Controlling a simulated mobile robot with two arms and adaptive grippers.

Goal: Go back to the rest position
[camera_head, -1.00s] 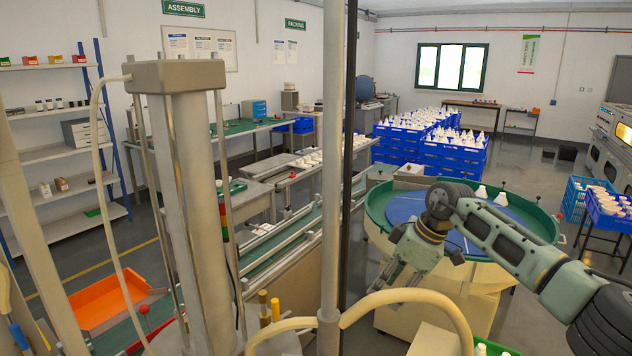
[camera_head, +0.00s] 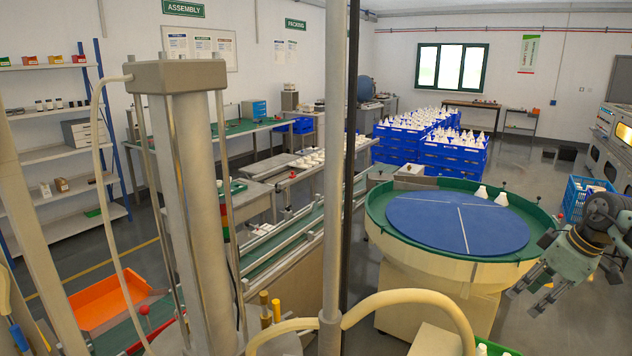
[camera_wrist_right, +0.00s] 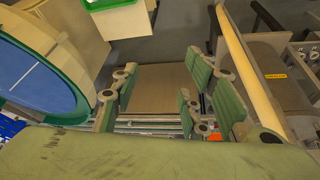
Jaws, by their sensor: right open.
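My right gripper (camera_head: 537,293) is at the right edge of the head view, to the right of the round turntable and apart from it. Its fingers point down and to the left. In the right wrist view its green finger pads (camera_wrist_right: 160,95) stand apart with nothing between them, so it is open and empty. My left gripper is not in the head view.
The round table with a blue disc (camera_head: 430,222) and green rim stands right of centre. Two white bulbs (camera_head: 480,192) sit at its far rim. Blue crates (camera_head: 452,160) with white bulbs stand behind. A conveyor (camera_head: 290,232) runs at the centre. A blue crate (camera_head: 577,195) stands at the right.

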